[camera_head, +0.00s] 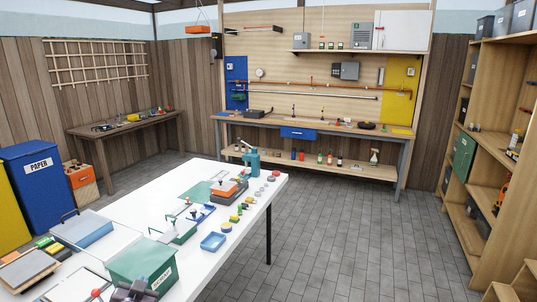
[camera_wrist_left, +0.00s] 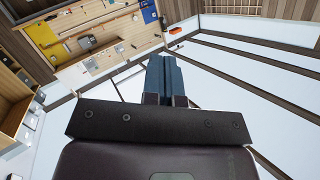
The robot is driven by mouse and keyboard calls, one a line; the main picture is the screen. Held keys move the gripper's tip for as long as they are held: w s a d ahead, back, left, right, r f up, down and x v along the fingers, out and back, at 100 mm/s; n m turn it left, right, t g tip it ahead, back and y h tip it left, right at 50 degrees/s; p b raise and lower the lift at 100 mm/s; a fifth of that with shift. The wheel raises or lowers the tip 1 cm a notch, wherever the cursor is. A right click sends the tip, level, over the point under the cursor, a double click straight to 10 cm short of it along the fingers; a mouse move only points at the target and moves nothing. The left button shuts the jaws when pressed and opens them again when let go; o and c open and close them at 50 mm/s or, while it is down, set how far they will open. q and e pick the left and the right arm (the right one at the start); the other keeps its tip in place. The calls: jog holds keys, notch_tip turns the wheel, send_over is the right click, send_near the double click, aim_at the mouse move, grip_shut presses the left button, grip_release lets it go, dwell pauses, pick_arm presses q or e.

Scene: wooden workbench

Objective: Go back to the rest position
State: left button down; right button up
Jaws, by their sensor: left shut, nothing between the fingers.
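My left gripper (camera_head: 135,290) shows as a dark shape at the bottom edge of the head view, in front of the green box (camera_head: 148,266) on the white table. In the left wrist view its two blue-grey fingers (camera_wrist_left: 166,78) lie together with nothing between them. The wrist view is tilted, with the wooden workbench far off at upper left. My right gripper is not in view.
The white table (camera_head: 258,196) carries a stamping press (camera_head: 251,162), a blue tray (camera_head: 213,242) and several small parts. A blue paper bin (camera_head: 40,175) stands at left. A wooden shelf (camera_head: 495,150) stands at right. The tiled floor (camera_head: 330,240) between is clear.

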pick_arm(q)
jog(key=s+d+f+g+h, duration=0.1)
jog(key=s+f, duration=0.4)
jog(key=s, duration=0.4)
jog(key=s+d+f+n+g+h, duration=0.1)
jog(key=s+f, duration=0.4)
jog(key=s, duration=0.3)
jog(key=s+d+f+g+h, duration=0.1)
jog(key=s+d+f, duration=0.1)
jog(key=s+f, duration=0.3)
jog(key=s, duration=0.4)
jog(key=shift+s+f+n, duration=0.3)
jog(key=shift+s+n, duration=0.05)
jog(key=shift+n, duration=0.05)
